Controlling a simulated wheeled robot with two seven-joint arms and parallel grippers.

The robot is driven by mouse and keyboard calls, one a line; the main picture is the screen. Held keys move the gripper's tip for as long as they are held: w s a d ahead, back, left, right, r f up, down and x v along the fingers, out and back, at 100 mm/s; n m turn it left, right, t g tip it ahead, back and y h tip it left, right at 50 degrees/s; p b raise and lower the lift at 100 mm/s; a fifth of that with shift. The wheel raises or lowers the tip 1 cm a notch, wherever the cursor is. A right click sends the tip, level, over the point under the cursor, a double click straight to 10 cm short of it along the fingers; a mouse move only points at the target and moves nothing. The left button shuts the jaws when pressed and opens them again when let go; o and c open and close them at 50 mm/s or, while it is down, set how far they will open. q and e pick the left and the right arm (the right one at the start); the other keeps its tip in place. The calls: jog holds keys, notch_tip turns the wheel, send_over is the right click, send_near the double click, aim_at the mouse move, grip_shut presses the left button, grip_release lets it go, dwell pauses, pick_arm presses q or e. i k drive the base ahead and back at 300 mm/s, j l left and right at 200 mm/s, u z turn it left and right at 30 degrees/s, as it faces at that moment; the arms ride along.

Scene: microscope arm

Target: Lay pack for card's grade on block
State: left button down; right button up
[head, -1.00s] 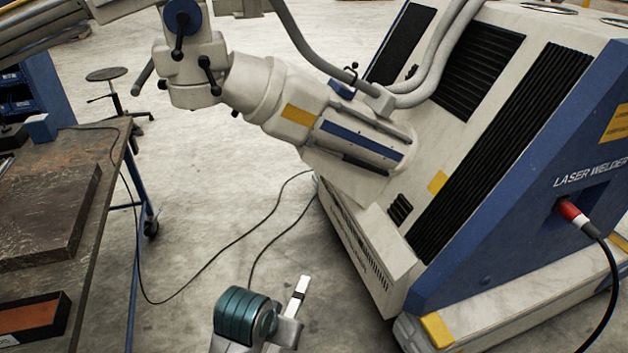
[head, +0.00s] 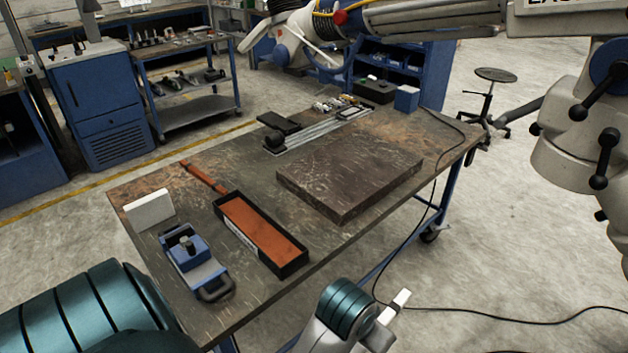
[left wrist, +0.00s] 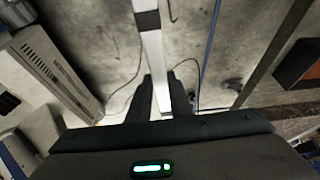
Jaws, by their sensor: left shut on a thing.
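My left gripper (left wrist: 160,98) is shut on a long slim white pack (left wrist: 152,50) with a dark band, which runs out between the dark fingers in the left wrist view. In the head view the white end of the pack (head: 401,299) shows at the bottom, over the floor in front of the table. A wide dark, scuffed block (head: 350,176) lies flat on the table, its top bare. A white card (head: 149,210) stands at the table's left end, and no grade can be read on it. My right gripper is not in view.
A pale jointed arm (head: 570,150) hangs at right. A cable trails over the floor.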

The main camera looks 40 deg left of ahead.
aim_at(336, 154)
jog(key=i+u, duration=0.4)
jog(key=i+l+u, duration=0.1)
jog(key=i+u, duration=0.25)
jog(key=i+l+u, duration=0.15)
jog(key=u, duration=0.25)
